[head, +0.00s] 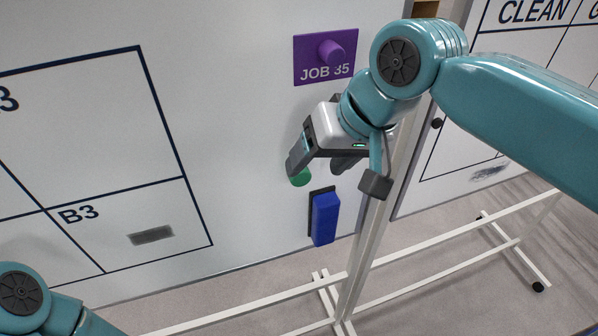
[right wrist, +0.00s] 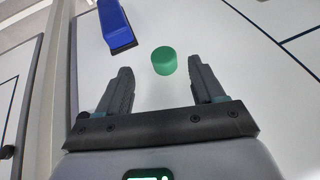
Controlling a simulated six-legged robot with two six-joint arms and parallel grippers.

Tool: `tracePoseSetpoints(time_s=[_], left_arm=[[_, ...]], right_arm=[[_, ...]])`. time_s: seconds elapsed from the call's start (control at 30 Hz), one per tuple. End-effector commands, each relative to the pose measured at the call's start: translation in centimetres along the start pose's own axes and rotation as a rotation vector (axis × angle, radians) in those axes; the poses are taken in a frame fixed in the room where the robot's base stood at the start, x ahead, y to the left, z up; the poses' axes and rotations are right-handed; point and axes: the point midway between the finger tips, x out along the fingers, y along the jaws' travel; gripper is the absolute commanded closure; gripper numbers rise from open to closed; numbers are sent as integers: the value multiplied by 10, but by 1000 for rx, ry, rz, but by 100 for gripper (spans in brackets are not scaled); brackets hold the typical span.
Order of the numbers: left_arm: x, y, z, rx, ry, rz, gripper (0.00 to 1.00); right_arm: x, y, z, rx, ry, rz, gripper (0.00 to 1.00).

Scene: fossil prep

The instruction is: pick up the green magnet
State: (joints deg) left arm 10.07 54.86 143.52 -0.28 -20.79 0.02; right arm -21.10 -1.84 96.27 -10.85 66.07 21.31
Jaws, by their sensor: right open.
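The green magnet (right wrist: 164,61) is a short round knob on the whiteboard. In the right wrist view it sits just beyond the fingertips, between the two fingers and nearer the right-hand one. In the head view only part of the green magnet (head: 300,178) shows, below a finger of my right gripper (head: 322,168), which hides the rest. My right gripper (right wrist: 162,78) is open and empty, facing the board. Part of my left arm shows at the lower left of the head view, but its gripper is out of frame.
A blue eraser (head: 325,218) is on the board just below the magnet, also in the right wrist view (right wrist: 116,24). A purple JOB 35 card (head: 308,68) with a purple magnet (head: 331,53) is above. The white stand frame (head: 357,262) is close by on the right.

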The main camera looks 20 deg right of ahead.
Motion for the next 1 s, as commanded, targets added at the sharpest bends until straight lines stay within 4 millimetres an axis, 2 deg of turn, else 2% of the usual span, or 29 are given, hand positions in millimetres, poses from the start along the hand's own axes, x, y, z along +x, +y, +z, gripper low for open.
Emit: tracePoseSetpoints(time_s=[0.23, 0.53, 0.7, 0.73, 1.0], left_arm=[[-1, 0, 0, 0, 0, 0, 50], [-1, 0, 0, 0, 0, 0, 50], [-1, 0, 0, 0, 0, 0, 50], [-1, 0, 0, 0, 0, 0, 50], [-1, 0, 0, 0, 0, 0, 50]], right_arm=[[39, -3, -2, 0, -4, 1, 32], [45, -4, -2, 0, -2, 0, 32], [44, -4, -2, 0, -1, 0, 87], [44, -4, -2, 0, -1, 0, 92], [44, -4, -2, 0, 0, 0, 92]])
